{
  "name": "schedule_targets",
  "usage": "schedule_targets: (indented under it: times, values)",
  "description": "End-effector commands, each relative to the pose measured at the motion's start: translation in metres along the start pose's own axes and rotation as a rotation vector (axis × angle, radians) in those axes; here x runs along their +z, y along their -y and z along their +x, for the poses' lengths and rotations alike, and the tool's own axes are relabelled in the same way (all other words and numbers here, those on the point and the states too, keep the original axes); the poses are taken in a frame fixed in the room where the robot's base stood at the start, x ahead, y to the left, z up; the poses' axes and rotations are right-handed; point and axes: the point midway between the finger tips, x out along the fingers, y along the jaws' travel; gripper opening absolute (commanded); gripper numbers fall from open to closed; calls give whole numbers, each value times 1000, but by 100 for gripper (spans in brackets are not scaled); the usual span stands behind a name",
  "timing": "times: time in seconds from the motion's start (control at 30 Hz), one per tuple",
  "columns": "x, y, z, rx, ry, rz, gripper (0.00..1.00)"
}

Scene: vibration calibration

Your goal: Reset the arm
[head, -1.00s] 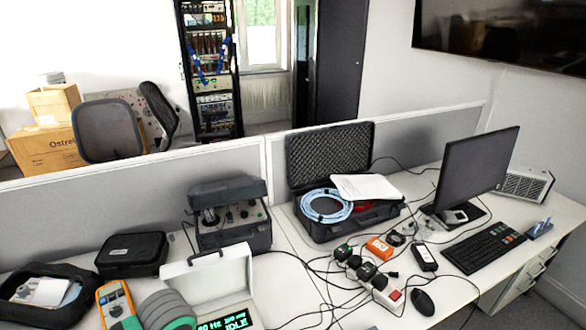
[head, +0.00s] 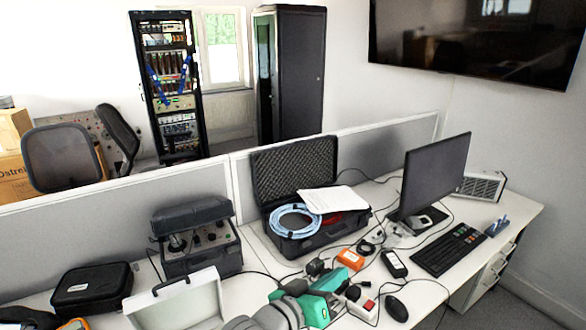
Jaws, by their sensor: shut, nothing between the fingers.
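My arm rises from the bottom edge in the head view, with grey rounded links and teal-green parts. Its end, my gripper (head: 337,299), is at the bottom centre over the front of the desk, in front of the power strip. It is small and partly merges with the plugs and cables behind it. It looks shut, and no object shows in it.
An open white case (head: 178,304) stands left of my arm. A power strip (head: 364,309), orange box (head: 350,259) and mouse (head: 397,309) lie close by on the right. The open black case (head: 291,205), monitor (head: 436,175) and grey instrument (head: 197,250) stand behind.

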Motion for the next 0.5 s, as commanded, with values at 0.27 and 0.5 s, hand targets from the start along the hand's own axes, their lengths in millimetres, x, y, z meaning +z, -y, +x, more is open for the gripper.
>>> schedule_targets:
  times: [0.27,0.5]
  values:
    - [-29,-26,9,70,-287,-96,0]
    - [-26,-22,2,46,-483,-190,0]
